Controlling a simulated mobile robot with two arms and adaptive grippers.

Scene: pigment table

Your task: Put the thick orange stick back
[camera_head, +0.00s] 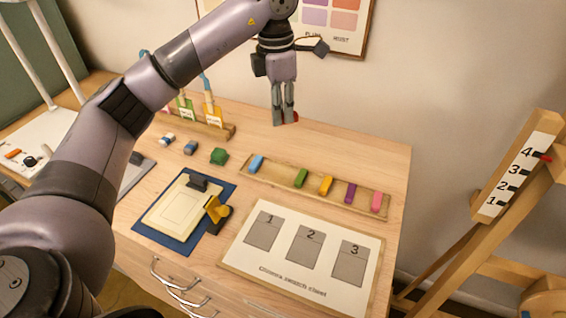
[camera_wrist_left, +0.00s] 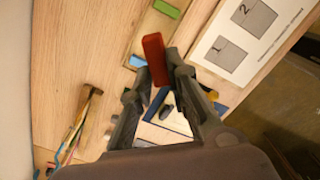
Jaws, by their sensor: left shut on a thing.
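My left gripper (camera_head: 283,112) is above the back of the wooden table, shut on a red stick (camera_head: 292,117). In the left wrist view the red stick (camera_wrist_left: 154,58) juts out from between the fingertips (camera_wrist_left: 159,66). A shallow wooden tray (camera_head: 277,181) lies on the table, in front of the gripper. It holds a blue stick (camera_head: 256,163), a green stick (camera_head: 301,177), a yellow-orange stick (camera_head: 326,186), a purple stick (camera_head: 350,193) and a pink stick (camera_head: 376,202). The widest gap is between blue and green. My right gripper is not in view.
A white swatch sheet (camera_head: 300,279) with numbered grey squares lies in front of the tray. A blue mat (camera_head: 153,232), a green block (camera_head: 219,156) and a wooden rack (camera_head: 229,131) are to the left. A wooden easel (camera_head: 484,235) stands at the right.

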